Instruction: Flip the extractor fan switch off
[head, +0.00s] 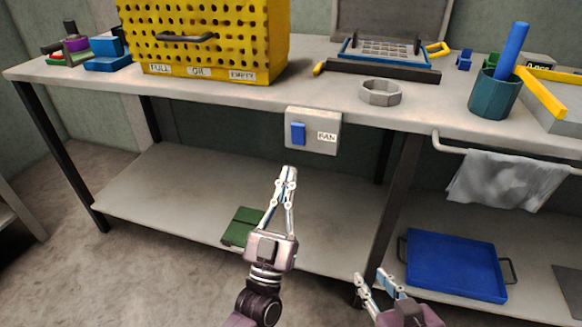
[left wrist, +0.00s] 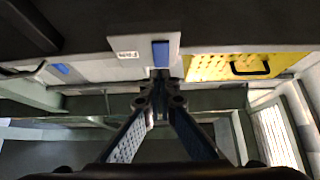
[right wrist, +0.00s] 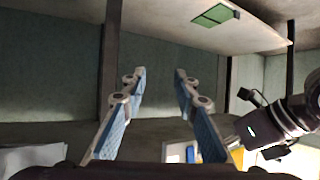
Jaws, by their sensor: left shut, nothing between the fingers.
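The fan switch plate (head: 328,145) is a grey panel labelled FAN on the front edge of the workbench. Its blue rocker (head: 298,133) sits on the plate's left side. The rocker also shows in the left wrist view (left wrist: 161,52), just beyond the fingertips. My left gripper (head: 287,172) is shut and empty, its tips pointing up a little below the plate, apart from it in the head view. My right gripper (head: 372,277) is open and empty, low at the front, with its spread fingers also in the right wrist view (right wrist: 160,75).
A yellow perforated box (head: 205,45) and a grey ring (head: 380,92) stand on the bench top (head: 250,97). A rail with a grey cloth (head: 500,178) is right of the switch. The lower shelf holds a green item (head: 242,227) and a blue tray (head: 455,265).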

